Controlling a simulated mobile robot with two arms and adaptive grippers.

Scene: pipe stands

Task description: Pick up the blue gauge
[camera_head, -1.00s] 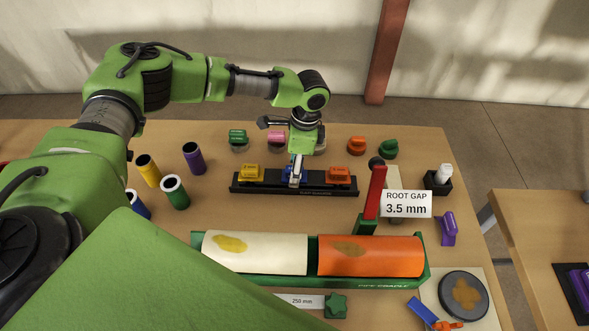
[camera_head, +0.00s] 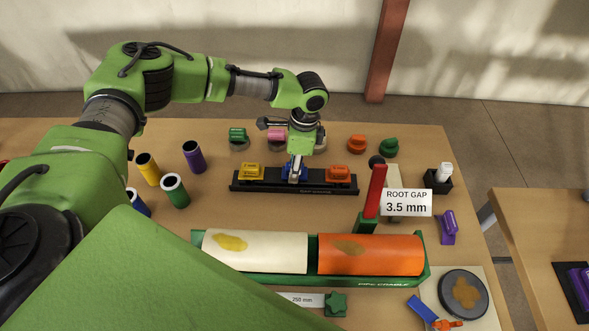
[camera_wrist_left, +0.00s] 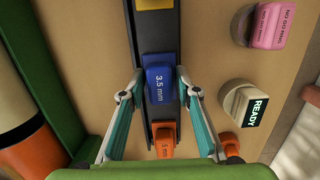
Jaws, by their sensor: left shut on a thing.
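The blue gauge, marked 3.5 mm (camera_wrist_left: 159,84), is in the long black rack (camera_head: 246,188), between the yellow gauge (camera_head: 251,171) and the orange gauge (camera_head: 339,173). In the head view my left gripper (camera_head: 297,174) comes down from above and hides part of the blue gauge (camera_head: 287,176). The gauge appears to be still in the rack; I cannot tell if it is lifted at all. My right gripper is not in view.
Several coloured knobs stand behind the rack, including a green one (camera_head: 238,136) and an orange one (camera_head: 356,144). Coloured tubes stand at left, including a purple one (camera_head: 193,156). In front, a green pipe cradle (camera_head: 424,273) holds two pipes. A red post (camera_head: 375,192) stands to the right.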

